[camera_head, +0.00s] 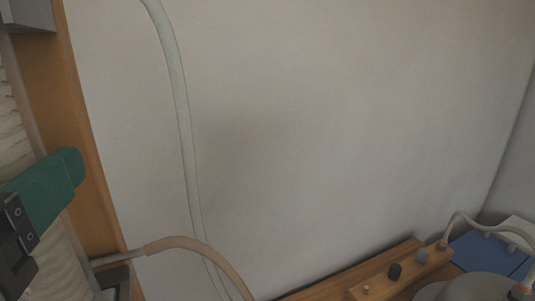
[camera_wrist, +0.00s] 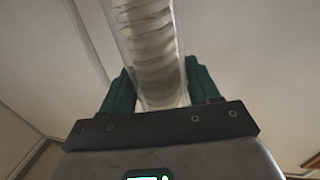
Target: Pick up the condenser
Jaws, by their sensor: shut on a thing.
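The condenser is a clear tube with a pale ribbed coil inside. In the wrist view the condenser (camera_wrist: 150,45) runs upward from between the two green fingers of my gripper (camera_wrist: 160,92). My gripper is shut on it, one finger on each side. In the head view a strip of the condenser (camera_head: 12,125) shows at the left edge, and the rest is cut off. One green finger (camera_head: 48,188) shows there in front of it. The far finger is not visible in the head view.
A wooden post (camera_head: 72,130) stands right beside the condenser. A pale hose (camera_head: 183,115) hangs before the wall, and a tan tube (camera_head: 195,248) curves below. A wooden rail with knobs (camera_head: 385,273), a grey rounded vessel (camera_head: 475,288) and a blue object (camera_head: 485,252) are at lower right.

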